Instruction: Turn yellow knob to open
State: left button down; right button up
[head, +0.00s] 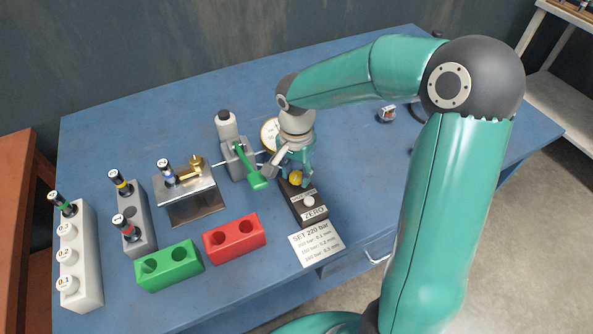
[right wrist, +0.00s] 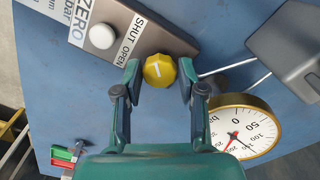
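The yellow knob (head: 296,178) sits on a dark box with a white ZERO button, on the blue table. My right gripper (right wrist: 160,67) is open, with one finger on each side of the knob and a narrow gap showing on both sides. In the head view my right gripper (head: 294,168) comes down over the knob and partly hides it. My left gripper is not in view.
The white button (right wrist: 102,36) is close beside the knob. A round gauge (right wrist: 238,128) and a pump with a green lever (head: 247,165) stand near my gripper. Red (head: 234,239) and green (head: 168,266) blocks lie in front. The table's back is mostly clear.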

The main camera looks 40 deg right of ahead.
grip_shut()
jog(key=shift+n, duration=0.3)
jog(key=n+b, duration=0.1)
jog(key=n, duration=1.2)
jog(key=shift+n, duration=2.2)
